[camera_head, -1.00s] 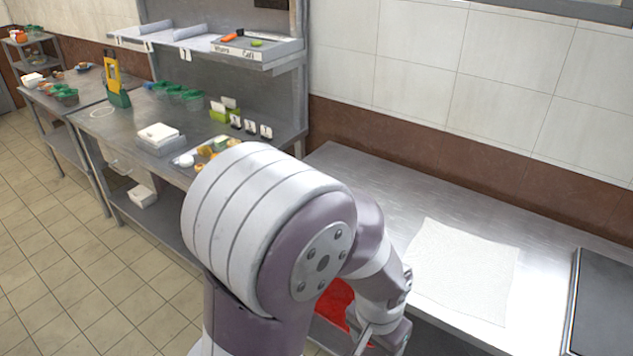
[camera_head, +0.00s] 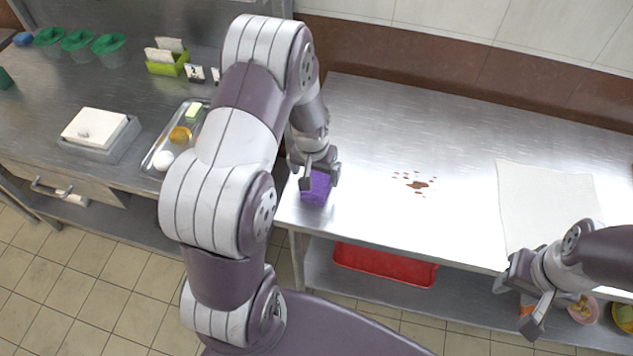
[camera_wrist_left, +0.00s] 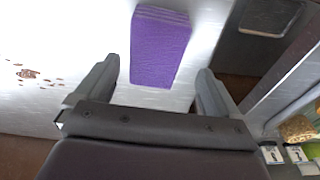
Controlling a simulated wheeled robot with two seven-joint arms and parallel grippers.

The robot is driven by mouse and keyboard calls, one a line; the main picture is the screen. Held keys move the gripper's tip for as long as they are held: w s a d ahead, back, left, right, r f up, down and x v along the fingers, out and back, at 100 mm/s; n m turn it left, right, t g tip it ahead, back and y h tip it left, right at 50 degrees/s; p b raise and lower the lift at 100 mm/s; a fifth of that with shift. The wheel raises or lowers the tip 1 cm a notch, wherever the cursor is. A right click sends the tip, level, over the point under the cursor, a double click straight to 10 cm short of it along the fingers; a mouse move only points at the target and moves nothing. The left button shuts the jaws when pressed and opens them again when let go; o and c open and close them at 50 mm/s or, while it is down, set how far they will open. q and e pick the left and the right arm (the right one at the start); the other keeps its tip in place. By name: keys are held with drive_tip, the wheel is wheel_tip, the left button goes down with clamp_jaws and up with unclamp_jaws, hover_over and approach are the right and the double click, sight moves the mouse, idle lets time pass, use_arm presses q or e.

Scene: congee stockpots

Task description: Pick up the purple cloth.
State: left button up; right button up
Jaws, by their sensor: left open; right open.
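The purple cloth (camera_head: 316,191) is a folded block on the left end of the steel table, near its front edge. My left gripper (camera_head: 320,180) is open right at the cloth and partly covers it in the head view. In the left wrist view the cloth (camera_wrist_left: 160,48) lies ahead of and between the two spread fingers of my left gripper (camera_wrist_left: 155,85), with bare steel on both sides of it. The fingers look clear of it. My right gripper (camera_head: 517,308) is open and empty in front of the table at the lower right.
A brown spill (camera_head: 416,183) lies mid-table. A white sheet (camera_head: 548,200) lies farther right. A red tray (camera_head: 385,264) is on the shelf below. A metal tray of food (camera_head: 160,145) and a white-topped box (camera_head: 98,128) stand on the left counter. The table's back is clear.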

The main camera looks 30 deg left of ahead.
sight(318, 180)
use_arm(q)
drive_tip(key=f, duration=0.2)
drive_tip(key=d+f, duration=0.1)
drive_tip(key=f, duration=0.1)
drive_tip(key=shift+w+a+f, duration=0.1)
drive_tip(key=shift+w+f, duration=0.05)
drive_tip(key=shift+a, duration=0.1)
drive_tip(key=shift+c, duration=0.9)
drive_tip(key=c, duration=0.9)
use_arm(e)
drive_tip(key=shift+d+r, duration=0.15)
drive_tip(key=shift+d, duration=0.3)
